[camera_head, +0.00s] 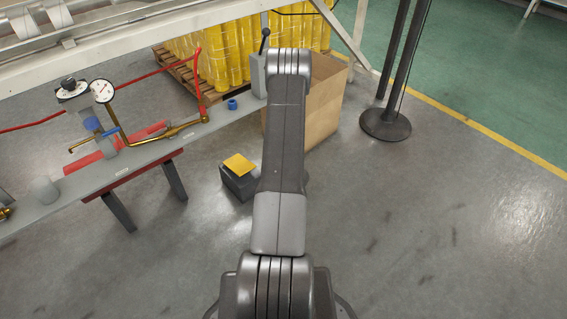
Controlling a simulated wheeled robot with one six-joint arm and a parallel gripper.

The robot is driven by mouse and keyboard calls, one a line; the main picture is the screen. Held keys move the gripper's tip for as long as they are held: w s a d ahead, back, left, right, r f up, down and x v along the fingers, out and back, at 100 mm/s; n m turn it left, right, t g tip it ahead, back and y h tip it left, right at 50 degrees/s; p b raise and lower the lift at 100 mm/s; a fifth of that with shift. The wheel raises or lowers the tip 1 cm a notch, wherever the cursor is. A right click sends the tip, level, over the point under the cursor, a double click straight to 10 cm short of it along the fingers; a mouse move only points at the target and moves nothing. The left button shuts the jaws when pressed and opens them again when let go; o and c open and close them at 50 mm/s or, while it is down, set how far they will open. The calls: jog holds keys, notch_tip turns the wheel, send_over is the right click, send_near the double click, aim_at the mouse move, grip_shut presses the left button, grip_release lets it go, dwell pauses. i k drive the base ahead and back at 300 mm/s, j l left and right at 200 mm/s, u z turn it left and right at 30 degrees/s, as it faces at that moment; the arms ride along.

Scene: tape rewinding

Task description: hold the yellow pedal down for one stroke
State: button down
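The yellow pedal (240,165) is a flat yellow plate on top of a dark grey box (239,185). The box stands on the floor, just left of my arm and below the grey bench. The plate looks slightly tilted, and nothing visible touches it. My arm reaches forward from the bottom middle, past the right side of the pedal. My gripper is not visible; the arm's far links hide whatever lies beyond them.
A grey bench (70,190) with gauges (103,91), brass pipes and a red hose crosses the left. A cardboard box (325,105) stands behind my arm. Yellow rolls (220,60) sit on a pallet. A dark post base (386,124) stands right. The right floor is clear.

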aim_at(237, 164)
jog(key=z, duration=1.05)
jog(key=i+j, duration=0.1)
jog(key=j, duration=0.3)
jog(key=i+j, duration=0.1)
jog(key=j, duration=0.35)
jog(key=i+j, duration=0.1)
jog(key=j, duration=0.7)
jog(key=i+j, duration=0.15)
jog(key=j, duration=0.25)
